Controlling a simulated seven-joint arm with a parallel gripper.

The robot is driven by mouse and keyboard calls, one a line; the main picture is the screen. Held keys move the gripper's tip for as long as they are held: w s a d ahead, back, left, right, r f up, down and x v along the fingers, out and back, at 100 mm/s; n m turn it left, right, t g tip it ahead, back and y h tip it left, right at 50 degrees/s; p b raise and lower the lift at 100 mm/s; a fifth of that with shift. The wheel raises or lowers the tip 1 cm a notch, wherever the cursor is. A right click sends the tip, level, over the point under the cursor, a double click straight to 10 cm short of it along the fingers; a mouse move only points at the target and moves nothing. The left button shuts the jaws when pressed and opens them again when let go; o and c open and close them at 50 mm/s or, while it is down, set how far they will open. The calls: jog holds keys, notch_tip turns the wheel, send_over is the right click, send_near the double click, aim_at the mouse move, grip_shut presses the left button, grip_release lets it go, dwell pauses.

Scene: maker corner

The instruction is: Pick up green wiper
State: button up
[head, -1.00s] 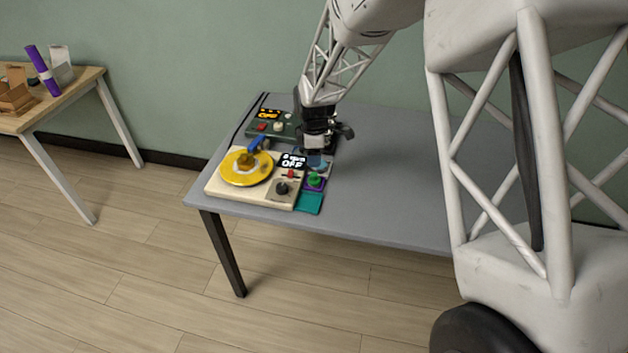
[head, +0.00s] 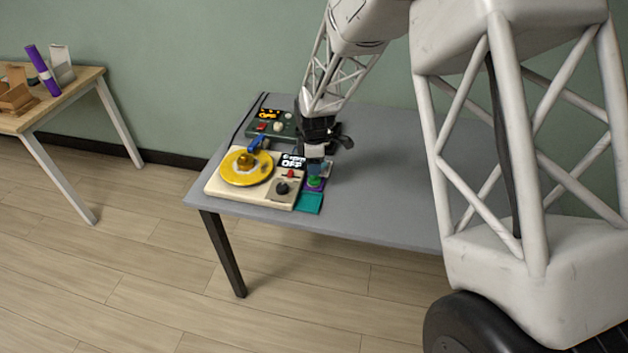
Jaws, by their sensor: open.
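A small green piece (head: 315,182) sits on a purple base at the right side of the cream device. A flat teal-green square (head: 309,203) lies just in front of it on the table. I cannot tell for sure which of the two is the green wiper. My gripper (head: 316,168) points down right above the small green piece, its fingertips close to it and partly hiding it. The gripper is open, and nothing shows held in it.
The cream device (head: 215,187) carries a yellow disc (head: 236,174), a dark knob and an OFF display. A dark green box (head: 283,128) with a display stands behind. The grey table (head: 390,190) is clear to the right. A wooden table (head: 75,91) stands far left.

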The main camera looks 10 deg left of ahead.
jog(key=shift+f, duration=2.25)
jog(key=c, duration=1)
jog(key=shift+r, duration=0.15)
jog(key=shift+r, duration=0.75)
notch_tip(320, 180, up, 2)
jog(key=shift+r, duration=0.1)
jog(key=s+d, duration=0.3)
jog(key=s, duration=0.4)
jog(key=s+d+r, duration=0.1)
jog(key=s+d, duration=0.3)
jog(key=s, duration=0.3)
jog(key=shift+s+d, duration=0.15)
